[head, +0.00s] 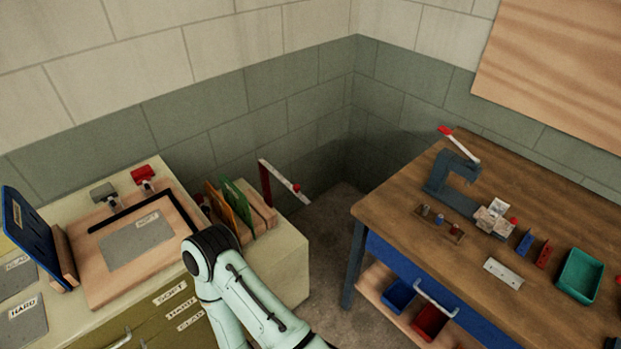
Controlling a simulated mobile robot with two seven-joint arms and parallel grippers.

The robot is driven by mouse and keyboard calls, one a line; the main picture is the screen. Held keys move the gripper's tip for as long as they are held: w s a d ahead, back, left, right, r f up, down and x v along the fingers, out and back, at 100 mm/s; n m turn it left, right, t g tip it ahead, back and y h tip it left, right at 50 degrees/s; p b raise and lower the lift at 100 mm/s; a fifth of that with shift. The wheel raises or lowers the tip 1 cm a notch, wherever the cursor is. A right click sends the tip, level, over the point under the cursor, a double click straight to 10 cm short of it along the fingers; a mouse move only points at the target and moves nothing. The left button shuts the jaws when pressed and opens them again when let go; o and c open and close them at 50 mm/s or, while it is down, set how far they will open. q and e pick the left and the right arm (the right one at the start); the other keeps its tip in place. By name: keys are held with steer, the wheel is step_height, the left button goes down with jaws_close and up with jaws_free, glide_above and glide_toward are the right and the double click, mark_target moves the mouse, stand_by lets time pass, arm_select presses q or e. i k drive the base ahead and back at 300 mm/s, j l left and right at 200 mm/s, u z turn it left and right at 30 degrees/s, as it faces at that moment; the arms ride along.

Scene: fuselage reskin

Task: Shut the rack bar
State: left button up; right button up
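The rack (262,214) is a wooden stand on the right end of the left cabinet, holding several upright sheets, among them a green sheet (236,198) and an orange-brown sheet (214,204). A red post (266,188) stands at its back right. The pale rack bar (279,175) runs from the post top, slanting down to the right past the cabinet edge, with a red knob (297,187) near its end. It is swung clear of the sheets. One of my arms rises in front and covers the rack's lower left. Neither gripper shows.
A framed wooden board (97,283) with a grey plate lies left of the rack, with a dark blue panel (29,236) beyond. A floor gap separates the cabinet from the workbench (392,206), which carries a clamp-like tool (451,178) and a green tray (580,276).

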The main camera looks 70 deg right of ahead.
mark_target(295, 189)
steer(key=l+z, duration=0.1)
steer(key=z, duration=2.1)
